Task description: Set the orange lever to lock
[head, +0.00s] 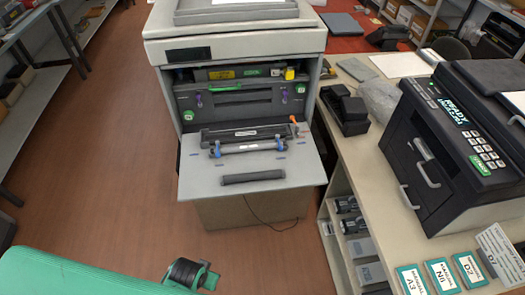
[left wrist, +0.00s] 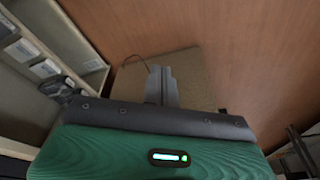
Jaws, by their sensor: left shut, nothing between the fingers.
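The small orange lever (head: 293,120) stands at the right end of a dark toner cartridge unit (head: 242,135). That unit lies on the lowered front door (head: 205,180) of the grey printer. The lever's lock marks are too small to read. My left arm comes in at the bottom left of the head view, well in front of the door and apart from the lever. My left gripper (left wrist: 161,84) shows in the left wrist view, its grey fingers together with nothing between them. The lever is not in the left wrist view. My right gripper is not in view.
The printer (head: 238,45) stands open above a tan box (head: 245,208). A counter at the right carries a black printer (head: 455,130), label cards (head: 440,277) and a dark device (head: 345,112). Shelves below hold cartridges. The floor (head: 100,150) at the left is clear.

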